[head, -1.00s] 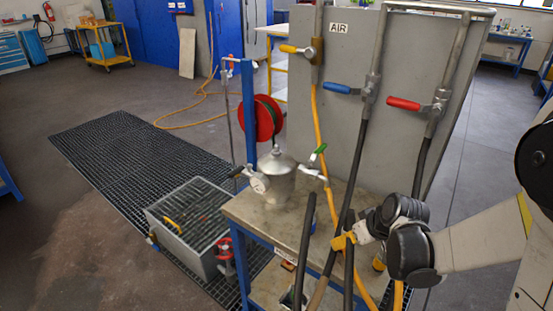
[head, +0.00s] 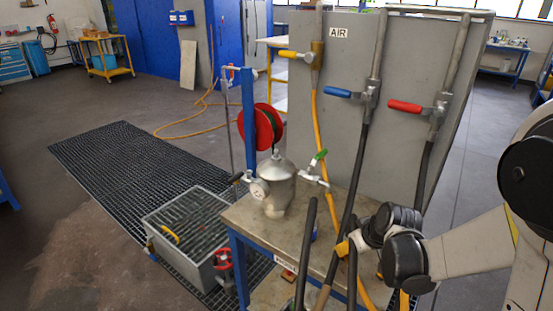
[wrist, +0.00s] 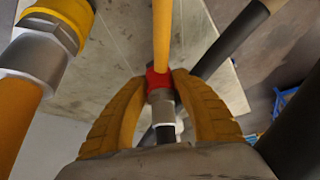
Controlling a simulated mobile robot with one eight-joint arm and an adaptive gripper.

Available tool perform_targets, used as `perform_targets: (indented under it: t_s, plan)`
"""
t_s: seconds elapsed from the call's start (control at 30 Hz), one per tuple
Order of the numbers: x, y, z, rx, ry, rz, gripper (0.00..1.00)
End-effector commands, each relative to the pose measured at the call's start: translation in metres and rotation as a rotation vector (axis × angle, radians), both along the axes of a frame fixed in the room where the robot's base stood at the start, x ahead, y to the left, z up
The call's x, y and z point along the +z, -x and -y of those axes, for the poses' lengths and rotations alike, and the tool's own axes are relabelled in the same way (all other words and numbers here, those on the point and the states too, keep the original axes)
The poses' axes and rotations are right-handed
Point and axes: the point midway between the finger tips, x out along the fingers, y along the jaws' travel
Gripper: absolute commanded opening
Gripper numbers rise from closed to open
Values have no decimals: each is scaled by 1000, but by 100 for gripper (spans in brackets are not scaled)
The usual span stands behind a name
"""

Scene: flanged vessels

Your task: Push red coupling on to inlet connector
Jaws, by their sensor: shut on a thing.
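In the wrist view my gripper (wrist: 158,82) has its two yellow fingers closed on the sides of a coupling with a red band (wrist: 158,79). An orange-yellow length runs up from the red band; a grey metal body and a black-and-white end sit below it. In the head view the yellow fingers of my gripper (head: 344,246) are among dark hoses at the bench's right side, and the red coupling is hidden there. A steel vessel (head: 275,187) with a gauge and a green-handled valve (head: 316,163) stands on the bench. I cannot tell which fitting is the inlet connector.
A large metal fitting with a yellow collar (wrist: 42,45) is close at the upper left of the wrist view. Black hoses (head: 348,215) hang from the grey AIR panel (head: 400,60) around my arm.

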Motion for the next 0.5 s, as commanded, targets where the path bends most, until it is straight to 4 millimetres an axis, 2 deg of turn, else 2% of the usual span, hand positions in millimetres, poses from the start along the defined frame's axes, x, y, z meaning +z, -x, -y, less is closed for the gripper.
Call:
perform_targets:
  t_s: [0.5]
  plan:
    - [7, 0, 0, 0, 0, 1, 0]
